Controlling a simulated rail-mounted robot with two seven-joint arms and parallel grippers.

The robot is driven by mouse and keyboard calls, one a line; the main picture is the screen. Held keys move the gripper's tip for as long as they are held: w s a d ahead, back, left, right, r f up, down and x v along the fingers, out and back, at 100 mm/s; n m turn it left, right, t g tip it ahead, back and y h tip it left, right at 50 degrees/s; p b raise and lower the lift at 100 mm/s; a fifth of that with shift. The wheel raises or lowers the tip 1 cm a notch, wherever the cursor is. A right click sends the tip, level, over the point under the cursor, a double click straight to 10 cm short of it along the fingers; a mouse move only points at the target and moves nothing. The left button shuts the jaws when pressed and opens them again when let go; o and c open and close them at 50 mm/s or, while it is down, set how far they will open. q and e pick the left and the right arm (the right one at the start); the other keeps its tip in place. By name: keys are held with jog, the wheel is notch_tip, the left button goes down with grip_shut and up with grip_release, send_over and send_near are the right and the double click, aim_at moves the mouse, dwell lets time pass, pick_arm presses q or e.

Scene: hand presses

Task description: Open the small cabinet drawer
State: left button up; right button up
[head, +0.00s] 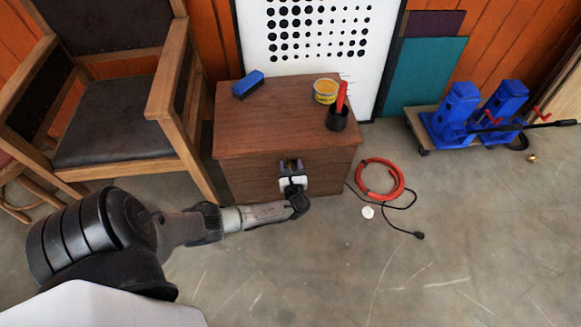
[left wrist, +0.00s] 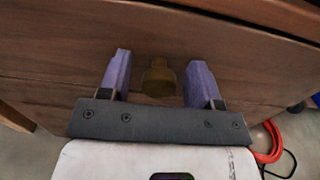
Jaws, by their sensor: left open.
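The small wooden cabinet (head: 240,177) stands on the floor in the middle of the head view, its drawer front facing me. The drawer front (left wrist: 60,62) fills most of the left wrist view, with a round brass-coloured knob (left wrist: 158,78) on it. My left gripper (head: 291,165) is at the drawer front. In the left wrist view its two purple fingers (left wrist: 157,75) are open, one on each side of the knob, with gaps between. The knob is hidden behind the gripper in the head view. The drawer looks flush with the cabinet. My right gripper is not in view.
On the cabinet top are a blue brush (head: 248,84), a yellow tub (head: 326,91) and a dark cup (head: 337,119) holding a red-handled tool. A wooden armchair (head: 117,122) stands close on the left. A red hose coil (head: 381,192) and black cable lie right.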

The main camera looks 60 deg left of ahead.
pick_arm(q)
jog(key=shift+c, duration=0.5)
grip_shut()
